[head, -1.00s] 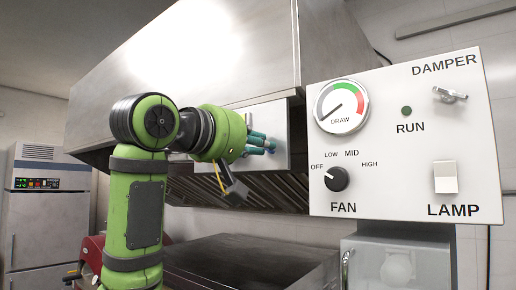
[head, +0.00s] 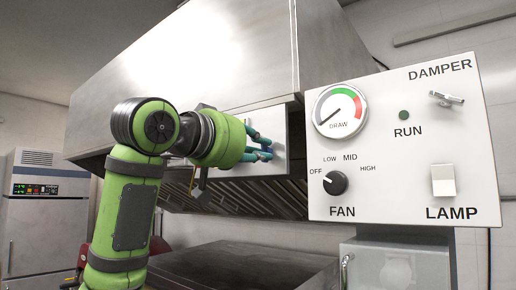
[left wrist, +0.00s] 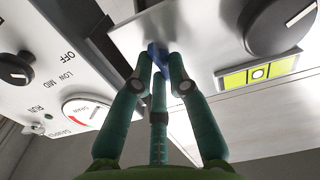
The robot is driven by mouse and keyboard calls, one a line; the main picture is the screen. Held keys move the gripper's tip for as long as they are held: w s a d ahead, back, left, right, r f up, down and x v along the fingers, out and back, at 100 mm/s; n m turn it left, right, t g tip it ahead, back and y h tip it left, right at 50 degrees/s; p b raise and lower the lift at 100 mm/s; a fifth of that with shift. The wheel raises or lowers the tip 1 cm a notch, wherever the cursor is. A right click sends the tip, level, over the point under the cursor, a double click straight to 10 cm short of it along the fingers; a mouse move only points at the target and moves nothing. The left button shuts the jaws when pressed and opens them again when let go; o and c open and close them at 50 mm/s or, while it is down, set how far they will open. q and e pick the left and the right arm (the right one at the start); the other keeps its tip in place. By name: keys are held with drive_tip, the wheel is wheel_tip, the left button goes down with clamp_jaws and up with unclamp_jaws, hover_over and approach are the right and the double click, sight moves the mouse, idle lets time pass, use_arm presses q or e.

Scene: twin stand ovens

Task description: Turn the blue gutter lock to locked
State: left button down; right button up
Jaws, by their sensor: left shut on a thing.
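The blue gutter lock (left wrist: 157,55) sits on a pale metal plate (left wrist: 190,35) in the left wrist view, mostly covered by my fingers. In the head view a bit of its blue (head: 265,155) shows between the teal fingers, on the plate under the hood. My left gripper (head: 262,149) reaches to it from the left and is shut on it; the left wrist view shows the fingertips (left wrist: 159,62) closed around the blue part. The exact angle of the lock is hidden by the fingers. My right gripper is in neither view.
A control panel (head: 400,190) with fan knob, gauge and switches stands to the right in the head view. The steel hood (head: 200,70) hangs above.

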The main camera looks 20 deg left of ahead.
use_arm(q)
drive_tip(key=shift+f+m, duration=0.2)
drive_tip(key=shift+m, duration=0.3)
drive_tip(key=c, duration=1.3)
unclamp_jaws()
drive_tip(key=shift+o, duration=0.2)
drive_tip(key=shift+w+a, duration=0.1)
drive_tip(key=v, duration=1.2)
drive_tip(key=shift+r, duration=0.1)
